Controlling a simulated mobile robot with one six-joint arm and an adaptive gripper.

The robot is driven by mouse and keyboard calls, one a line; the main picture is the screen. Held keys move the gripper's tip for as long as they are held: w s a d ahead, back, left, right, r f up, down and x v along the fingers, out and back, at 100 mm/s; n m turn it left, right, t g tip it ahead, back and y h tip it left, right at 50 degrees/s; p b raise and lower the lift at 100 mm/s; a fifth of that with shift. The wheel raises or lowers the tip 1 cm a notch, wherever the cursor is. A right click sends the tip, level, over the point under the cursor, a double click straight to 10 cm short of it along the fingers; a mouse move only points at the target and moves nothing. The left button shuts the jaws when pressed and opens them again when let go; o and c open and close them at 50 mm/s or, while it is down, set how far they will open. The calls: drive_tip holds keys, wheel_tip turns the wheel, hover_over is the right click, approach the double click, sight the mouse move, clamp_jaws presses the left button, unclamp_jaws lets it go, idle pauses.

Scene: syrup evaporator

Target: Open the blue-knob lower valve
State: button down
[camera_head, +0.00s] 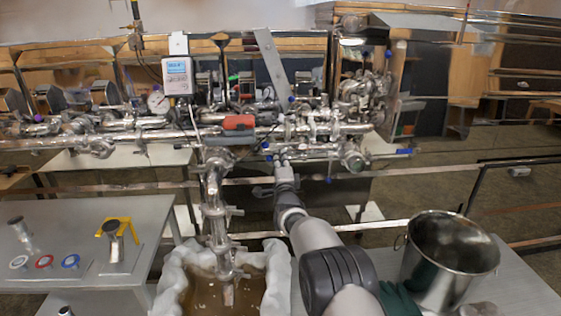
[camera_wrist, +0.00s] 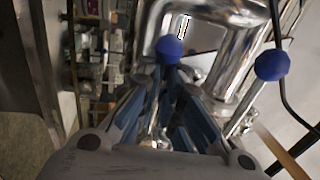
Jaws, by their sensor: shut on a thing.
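My gripper (camera_wrist: 178,78) is shut on a round blue knob (camera_wrist: 169,48), which shows between and just past its fingertips in the wrist view. A second blue knob (camera_wrist: 272,65) stands free to the right, apart from the fingers. In the head view my gripper (camera_head: 283,160) is at the lower pipes of the evaporator, in the middle of the picture. A small blue knob (camera_head: 269,158) shows just left of it, and another blue knob (camera_head: 328,180) hangs lower to its right. The held valve's body is partly hidden by the fingers.
Shiny pipes (camera_wrist: 235,70) and a dark cable (camera_wrist: 279,100) run close to the fingers on the right. A vertical pipe (camera_head: 214,195) drops into a white-lined tub (camera_head: 170,283) left of my arm. A metal bucket (camera_head: 452,250) stands at the right.

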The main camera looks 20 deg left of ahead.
drive_tip(key=shift+s+a+f, duration=0.15)
drive_tip(key=shift+a+f, duration=0.05)
drive_tip(key=shift+a, duration=0.1)
drive_tip(key=c, duration=1.7)
unclamp_jaws()
drive_tip(key=shift+a+r, duration=0.1)
drive_tip(key=shift+r, duration=0.1)
drive_tip(key=shift+d+r, duration=0.1)
drive_tip(key=shift+d, duration=0.1)
drive_tip(key=shift+v, duration=4)
